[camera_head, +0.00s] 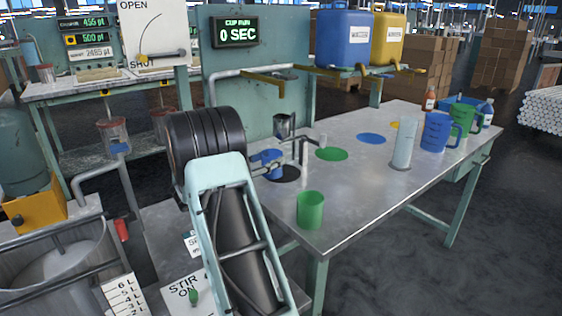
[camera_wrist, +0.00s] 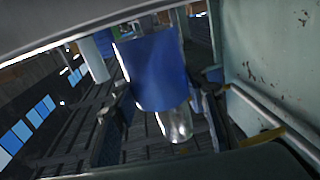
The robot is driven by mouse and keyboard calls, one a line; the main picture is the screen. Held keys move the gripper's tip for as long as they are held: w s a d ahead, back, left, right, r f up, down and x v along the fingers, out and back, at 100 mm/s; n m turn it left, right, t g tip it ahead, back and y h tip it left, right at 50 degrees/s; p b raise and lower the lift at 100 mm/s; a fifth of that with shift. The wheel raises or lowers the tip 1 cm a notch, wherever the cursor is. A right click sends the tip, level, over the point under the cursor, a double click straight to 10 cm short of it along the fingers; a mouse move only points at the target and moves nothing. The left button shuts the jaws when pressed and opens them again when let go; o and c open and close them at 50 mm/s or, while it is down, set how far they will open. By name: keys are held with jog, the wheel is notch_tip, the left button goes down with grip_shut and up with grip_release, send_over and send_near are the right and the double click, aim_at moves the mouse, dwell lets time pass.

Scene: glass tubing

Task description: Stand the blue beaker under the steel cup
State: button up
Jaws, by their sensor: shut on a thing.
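The blue beaker (camera_head: 267,162) shows beside my arm in the head view, at the left edge of a black disc (camera_head: 288,174) on the steel table. It fills the middle of the wrist view (camera_wrist: 152,68). My gripper (camera_wrist: 162,95) is shut on it; in the head view my arm hides most of the gripper. The steel cup (camera_head: 284,125) is above and slightly right of the beaker in the head view. Its shiny wall shows just past the beaker in the wrist view (camera_wrist: 176,125). I cannot tell whether the beaker touches the table.
A thin metal post with a side arm (camera_head: 304,162) stands right of the black disc. A green beaker (camera_head: 310,210) stands at the near edge. Green (camera_head: 331,154) and blue (camera_head: 371,138) discs lie beyond.

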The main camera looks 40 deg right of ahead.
jog(key=shift+d, duration=0.5)
jog(key=d+b, duration=0.1)
jog(key=d+f, duration=0.1)
jog(key=d, duration=0.1)
jog(key=shift+w+d+f+b, duration=0.1)
jog(key=shift+d+f+b, duration=0.15)
jog(key=shift+b, duration=0.15)
jog(key=shift+r, duration=0.15)
jog(key=o, duration=1.1)
jog(key=shift+o, duration=0.2)
